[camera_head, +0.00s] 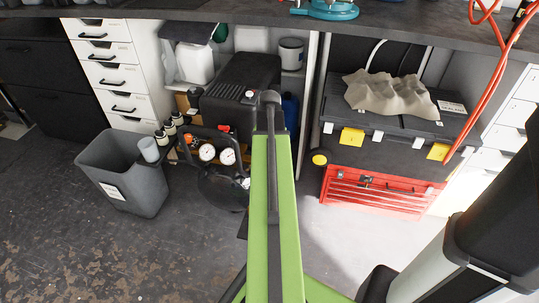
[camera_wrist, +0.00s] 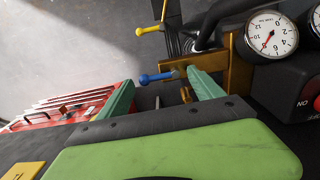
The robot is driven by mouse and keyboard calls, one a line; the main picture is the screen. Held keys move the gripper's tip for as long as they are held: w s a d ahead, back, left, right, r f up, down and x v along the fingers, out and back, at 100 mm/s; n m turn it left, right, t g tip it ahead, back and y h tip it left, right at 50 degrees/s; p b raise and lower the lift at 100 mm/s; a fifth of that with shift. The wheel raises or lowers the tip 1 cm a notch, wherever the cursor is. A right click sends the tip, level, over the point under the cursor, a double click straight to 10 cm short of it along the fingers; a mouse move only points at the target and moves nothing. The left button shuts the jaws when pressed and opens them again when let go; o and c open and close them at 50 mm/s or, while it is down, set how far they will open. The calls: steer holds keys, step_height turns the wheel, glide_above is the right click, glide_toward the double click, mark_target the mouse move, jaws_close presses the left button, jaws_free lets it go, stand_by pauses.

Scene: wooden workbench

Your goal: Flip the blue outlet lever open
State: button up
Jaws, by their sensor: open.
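The blue outlet lever (camera_wrist: 155,78) shows in the wrist view as a short blue handle sticking out to the left of a brass block (camera_wrist: 235,62). My gripper (camera_wrist: 160,80) is open. Its two green fingers reach toward the lever, which appears between the fingertips in the picture; I cannot tell whether either finger touches it. A similar yellow lever (camera_wrist: 150,29) sits farther off, above the blue one in the picture. In the head view the compressor (camera_head: 238,85) stands under the bench, and my green arm hides the levers and my fingertips.
Pressure gauges (camera_head: 207,152) sit on the compressor's front; one dial (camera_wrist: 271,34) is close right of my fingers. A grey bin (camera_head: 125,180) stands to the left. A red toolbox (camera_head: 375,190) stands right. The floor between the compressor and toolbox looks clear.

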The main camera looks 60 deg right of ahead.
step_height(320, 180, up, 17)
steer(key=p, duration=1.6)
steer(key=shift+f, duration=0.1)
